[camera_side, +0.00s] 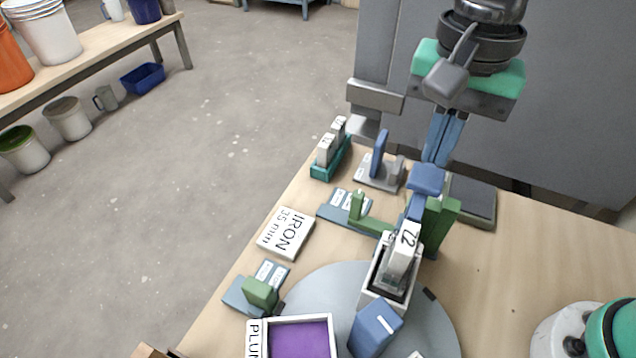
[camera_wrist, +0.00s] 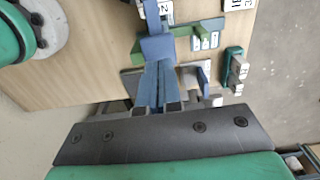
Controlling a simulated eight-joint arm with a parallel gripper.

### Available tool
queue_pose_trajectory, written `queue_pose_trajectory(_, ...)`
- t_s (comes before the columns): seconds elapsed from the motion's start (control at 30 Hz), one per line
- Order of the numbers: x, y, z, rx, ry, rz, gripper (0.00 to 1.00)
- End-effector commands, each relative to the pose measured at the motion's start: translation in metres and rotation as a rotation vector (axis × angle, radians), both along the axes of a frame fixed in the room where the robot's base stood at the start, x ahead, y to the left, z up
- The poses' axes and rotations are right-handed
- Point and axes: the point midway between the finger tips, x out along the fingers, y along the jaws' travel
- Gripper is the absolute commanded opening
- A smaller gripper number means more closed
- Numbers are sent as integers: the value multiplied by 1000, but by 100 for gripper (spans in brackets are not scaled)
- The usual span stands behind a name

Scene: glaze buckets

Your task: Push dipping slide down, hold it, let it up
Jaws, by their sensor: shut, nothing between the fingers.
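The dipping slide has a blue pad (camera_side: 427,178) on top and a green post (camera_side: 440,225) behind. A white tile marked like "22" (camera_side: 405,245) hangs below the pad, its lower part inside a white-rimmed bucket with a dark inside (camera_side: 373,292). How deep the tile sits is hidden. My gripper (camera_side: 432,160) is shut and empty, its blue fingers pointing down at the pad from above. In the wrist view, the fingertips (camera_wrist: 158,64) meet the edge of the blue pad (camera_wrist: 158,48); I cannot tell whether they touch.
The bucket stands on a grey round turntable (camera_side: 440,325) with a purple glaze bucket (camera_side: 300,340) and a blue block (camera_side: 376,328). A teal tile rack (camera_side: 330,160) stands behind. A green-topped jar (camera_side: 610,325) is at right.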

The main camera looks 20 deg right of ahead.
Motion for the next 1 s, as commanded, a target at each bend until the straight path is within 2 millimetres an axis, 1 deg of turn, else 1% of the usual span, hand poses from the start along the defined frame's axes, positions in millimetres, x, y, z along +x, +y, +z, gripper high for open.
queue_pose_trajectory(0.4, 0, 0, -17, 0, 0, 0, 0)
queue_pose_trajectory(0.67, 0, 0, -22, 0, 0, 0, 0)
queue_pose_trajectory(1.0, 0, 0, -39, 0, 0, 0, 0)
